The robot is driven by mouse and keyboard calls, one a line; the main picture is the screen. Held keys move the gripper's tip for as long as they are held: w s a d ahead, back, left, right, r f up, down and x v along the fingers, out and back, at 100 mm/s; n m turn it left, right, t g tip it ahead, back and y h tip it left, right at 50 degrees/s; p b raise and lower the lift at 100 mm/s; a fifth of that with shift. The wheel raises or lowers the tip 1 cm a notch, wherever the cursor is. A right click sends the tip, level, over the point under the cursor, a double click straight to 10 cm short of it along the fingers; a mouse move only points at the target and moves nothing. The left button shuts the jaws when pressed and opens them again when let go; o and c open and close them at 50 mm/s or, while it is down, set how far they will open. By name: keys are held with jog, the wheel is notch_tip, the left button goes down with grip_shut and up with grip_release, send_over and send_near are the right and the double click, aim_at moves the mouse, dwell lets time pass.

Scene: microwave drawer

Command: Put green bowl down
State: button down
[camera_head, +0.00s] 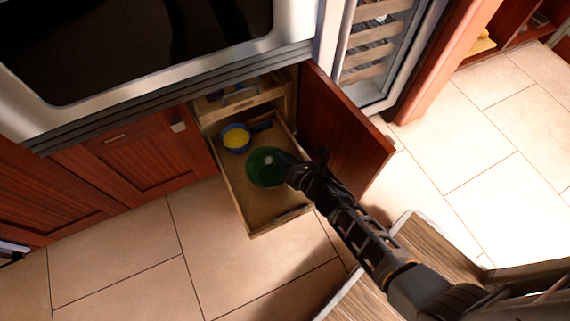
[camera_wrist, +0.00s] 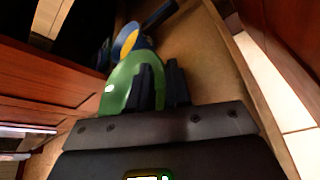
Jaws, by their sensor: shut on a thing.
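The green bowl (camera_head: 262,168) is over the open wooden drawer (camera_head: 243,200) below the oven, in the drawer's middle part. My gripper (camera_head: 288,163) reaches it from the right in the head view. In the wrist view the green bowl (camera_wrist: 122,82) shows ahead and left of the dark fingers of my gripper (camera_wrist: 162,82), which are shut on its rim. I cannot tell whether the bowl's base touches the drawer floor.
A blue pan with yellow inside (camera_head: 236,139) lies at the back of the drawer. An upper drawer (camera_head: 240,100) sits above it. The open cabinet door (camera_head: 343,130) stands right of the drawer. The drawer's front part is bare.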

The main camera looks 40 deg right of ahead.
jog(key=shift+f+b, duration=0.45)
jog(key=shift+f, duration=0.65)
jog(key=shift+f, duration=0.15)
jog(key=c, duration=1.1)
grip_release()
jog(key=shift+o, duration=0.2)
